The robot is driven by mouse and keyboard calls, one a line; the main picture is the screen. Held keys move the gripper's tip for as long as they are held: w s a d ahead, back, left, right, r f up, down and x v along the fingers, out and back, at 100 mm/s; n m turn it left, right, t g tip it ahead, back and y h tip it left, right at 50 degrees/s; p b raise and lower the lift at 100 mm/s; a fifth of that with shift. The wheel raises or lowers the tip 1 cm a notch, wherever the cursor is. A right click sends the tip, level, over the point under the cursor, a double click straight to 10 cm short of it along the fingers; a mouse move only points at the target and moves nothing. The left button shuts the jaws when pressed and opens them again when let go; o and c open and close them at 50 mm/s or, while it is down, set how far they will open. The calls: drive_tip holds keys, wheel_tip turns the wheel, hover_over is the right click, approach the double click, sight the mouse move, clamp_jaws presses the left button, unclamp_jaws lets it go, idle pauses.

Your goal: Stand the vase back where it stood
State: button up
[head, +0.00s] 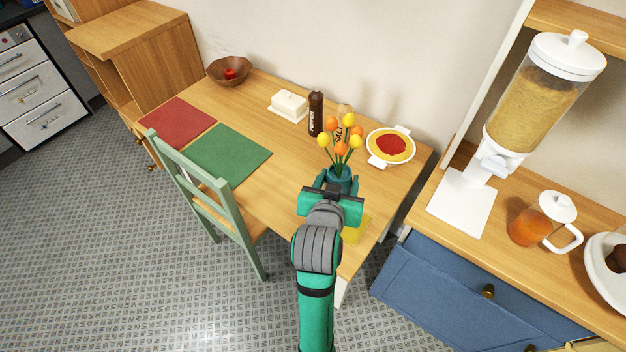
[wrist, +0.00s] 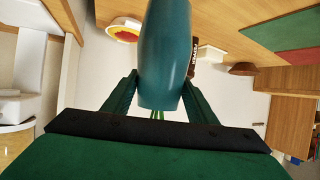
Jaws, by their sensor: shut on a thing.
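The teal vase (head: 343,177) holds orange and yellow flowers (head: 340,133) and is upright near the right end of the wooden table (head: 262,178). My gripper (head: 337,189) is shut on it, with a finger on either side. The vase (wrist: 165,50) fills the middle of the wrist view between the dark green fingers of my gripper (wrist: 160,98). Its base end runs out of the top of that picture, so I cannot tell whether it touches the table. My gripper hides part of the vase in the head view.
A pepper bottle (head: 316,113) and a jar behind the flowers stand close by. A plate with red and yellow food (head: 390,146) is right of the vase. A yellow mat (head: 357,229) lies partly under my gripper. A green mat (head: 229,153) and chair (head: 195,185) are left.

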drive_tip(key=w+a+f, duration=0.2)
drive_tip(key=w+f, duration=0.4)
drive_tip(key=w+a+f, duration=0.3)
drive_tip(key=w+f, duration=0.3)
drive_tip(key=shift+a+f, duration=0.15)
drive_tip(key=shift+a, duration=0.15)
drive_tip(key=shift+f, duration=0.15)
drive_tip(key=o, duration=1.8)
drive_tip(key=shift+f, duration=0.1)
